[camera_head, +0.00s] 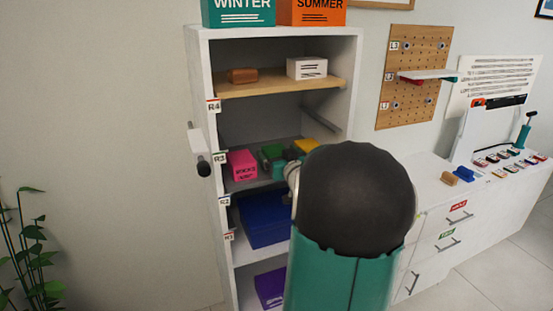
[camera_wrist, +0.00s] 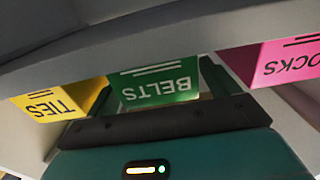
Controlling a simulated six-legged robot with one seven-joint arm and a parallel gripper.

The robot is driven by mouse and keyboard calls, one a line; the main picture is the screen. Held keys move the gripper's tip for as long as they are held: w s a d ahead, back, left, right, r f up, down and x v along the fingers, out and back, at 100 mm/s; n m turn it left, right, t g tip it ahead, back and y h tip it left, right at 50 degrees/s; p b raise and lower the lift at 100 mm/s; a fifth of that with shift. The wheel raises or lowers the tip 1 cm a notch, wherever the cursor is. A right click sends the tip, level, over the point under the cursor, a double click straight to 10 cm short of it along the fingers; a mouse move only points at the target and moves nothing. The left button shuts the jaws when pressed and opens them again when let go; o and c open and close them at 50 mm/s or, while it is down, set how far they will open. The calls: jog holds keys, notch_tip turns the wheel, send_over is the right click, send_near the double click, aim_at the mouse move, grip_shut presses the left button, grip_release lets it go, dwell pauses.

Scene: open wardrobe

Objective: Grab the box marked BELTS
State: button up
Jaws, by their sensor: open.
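The green box marked BELTS (camera_wrist: 158,84) appears upside down in the wrist view, on a shelf between its neighbours. In the head view only a small green part of it (camera_head: 272,152) shows behind my arm. My gripper (camera_wrist: 156,76) is open, with one dark green finger on each side of the box in the wrist view. I cannot tell whether the fingers touch it or how deep they reach. In the head view my gripper (camera_head: 281,161) is at the R3 shelf, partly hidden by my arm.
The pink SOCKS box (camera_head: 242,165) and yellow TIES box (camera_head: 306,146) flank the green one closely. The shelf above (camera_head: 275,88) holds a brown item (camera_head: 242,75) and a white box (camera_head: 307,68). A blue bin (camera_head: 262,221) and purple box (camera_head: 270,287) sit below.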

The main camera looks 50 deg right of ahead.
jog(key=shift+x, duration=0.85)
jog(key=c, duration=1.1)
jog(key=shift+r, duration=0.1)
